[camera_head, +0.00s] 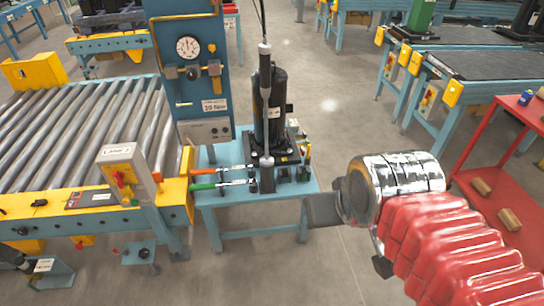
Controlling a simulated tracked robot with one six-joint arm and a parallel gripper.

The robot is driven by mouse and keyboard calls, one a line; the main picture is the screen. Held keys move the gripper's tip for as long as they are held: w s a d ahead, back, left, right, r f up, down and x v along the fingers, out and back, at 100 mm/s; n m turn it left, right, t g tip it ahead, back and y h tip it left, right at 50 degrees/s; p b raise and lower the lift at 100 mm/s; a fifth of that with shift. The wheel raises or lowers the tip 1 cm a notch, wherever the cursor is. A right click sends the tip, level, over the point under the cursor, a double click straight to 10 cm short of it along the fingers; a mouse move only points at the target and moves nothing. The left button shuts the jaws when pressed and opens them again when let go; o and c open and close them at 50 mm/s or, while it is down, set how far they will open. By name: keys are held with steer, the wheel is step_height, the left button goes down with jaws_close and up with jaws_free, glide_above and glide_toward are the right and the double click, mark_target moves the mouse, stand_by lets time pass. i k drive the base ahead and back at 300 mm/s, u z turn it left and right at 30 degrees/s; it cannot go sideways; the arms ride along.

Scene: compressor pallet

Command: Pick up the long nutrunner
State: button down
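A long, slim, upright tool, which looks like the long nutrunner (265,98), hangs from a cable in front of a black compressor (277,112). Its lower end reaches down to the base area of the compressor on the blue pallet table (252,193). My gripper (325,209) is to the right of the table, at the end of my red-sleeved arm, clearly apart from the tool. A dark grey block shows at its end, and I cannot make out the gap between the fingers. Nothing is seen held in it.
Two tools with orange and green handles (203,186) lie on the table's left side. A blue panel with a gauge (188,47) stands behind left. A roller conveyor (80,132) fills the left. A red cart (510,215) is at right. Floor between is clear.

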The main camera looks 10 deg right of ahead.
mark_target(264, 49)
steer(key=u, duration=0.05)
steer(key=k, duration=0.5)
steer(key=z, duration=0.65)
steer(key=i, duration=0.95)
steer(key=z, duration=0.75)
